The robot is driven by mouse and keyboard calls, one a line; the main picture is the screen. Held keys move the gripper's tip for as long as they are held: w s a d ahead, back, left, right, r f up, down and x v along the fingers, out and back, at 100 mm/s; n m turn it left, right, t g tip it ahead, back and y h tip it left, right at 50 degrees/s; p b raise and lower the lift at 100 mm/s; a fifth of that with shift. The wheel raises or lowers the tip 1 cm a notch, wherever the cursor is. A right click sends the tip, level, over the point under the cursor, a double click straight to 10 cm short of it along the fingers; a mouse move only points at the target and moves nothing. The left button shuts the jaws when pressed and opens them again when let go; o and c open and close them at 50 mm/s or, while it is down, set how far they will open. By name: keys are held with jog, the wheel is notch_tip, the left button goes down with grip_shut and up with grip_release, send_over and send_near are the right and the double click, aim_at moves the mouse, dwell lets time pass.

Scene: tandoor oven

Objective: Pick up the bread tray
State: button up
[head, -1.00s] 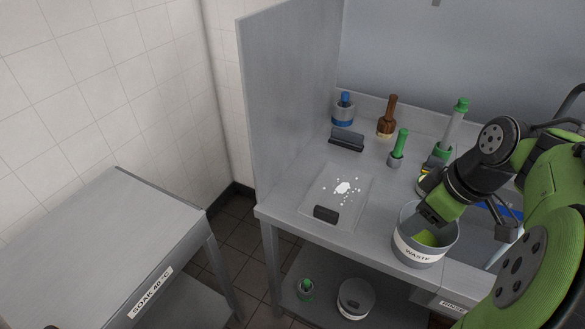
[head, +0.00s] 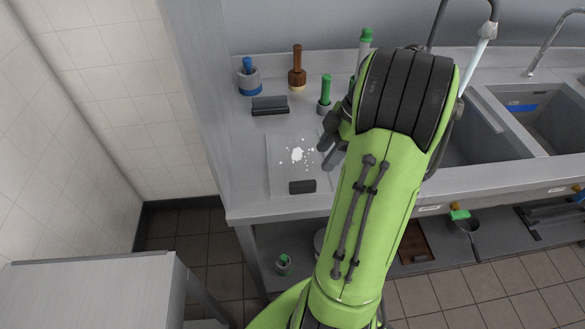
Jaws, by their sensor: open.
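Nothing in view is plainly marked as the bread tray. A thin, flat grey sheet (head: 280,170) lies on the steel counter at the left, with white powder or crumbs (head: 297,155) on it. I cannot tell whether it is the tray. A dark block (head: 302,186) rests at its front edge, and another dark block (head: 270,105) sits behind it. My gripper (head: 328,145) is open at the sheet's right edge, its dark fingers pointing left. I see nothing between the fingers. I cannot tell its height above the counter. My arm hides the counter to the right.
A blue-topped pot (head: 249,78), a brown brush-like tool (head: 297,70) and a green-handled tool (head: 325,92) stand at the back. Sink basins (head: 545,115) are at right. A low steel table (head: 90,290) stands front left. Tiled floor (head: 178,228) shows between. A lower shelf holds a brown board (head: 415,243).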

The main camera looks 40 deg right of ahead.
jog(key=b, duration=0.2)
send_over(304, 182)
jog(key=s+d, duration=0.2)
jog(key=f, duration=0.5)
jog(key=shift+w+a+f, duration=0.15)
jog(key=shift+w+f, duration=0.05)
jog(key=shift+f, duration=0.15)
jog(key=b+x, duration=0.1)
jog(key=x, duration=0.4)
jog(key=shift+w+f, duration=0.15)
jog(key=shift+f, duration=0.1)
jog(key=shift+r, duration=0.1)
grip_shut()
